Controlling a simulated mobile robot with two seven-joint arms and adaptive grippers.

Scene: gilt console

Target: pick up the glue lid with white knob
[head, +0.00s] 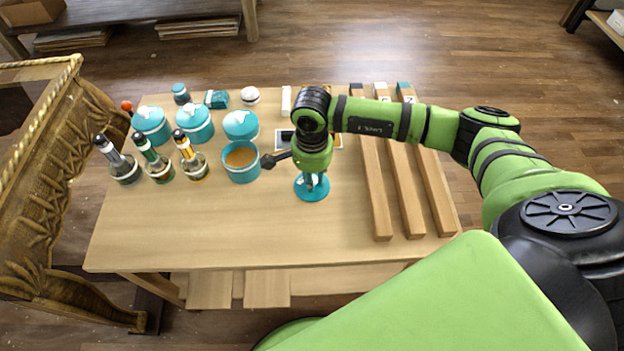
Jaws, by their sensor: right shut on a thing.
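The glue lid (312,194), a teal disc, is under my right gripper (312,179) on the near middle part of the table. My right gripper points down and is shut on the lid by its knob, which the fingers mostly hide. I cannot tell whether the lid touches the tabletop or hangs just above it. An open teal glue pot (241,174) with amber glue inside stands to the left of the gripper. My left gripper is not in view.
Long wooden bars (404,190) lie to the right of the gripper. The wooden table (240,230) is bare along its front. A carved gilt console (45,190) stands at left.

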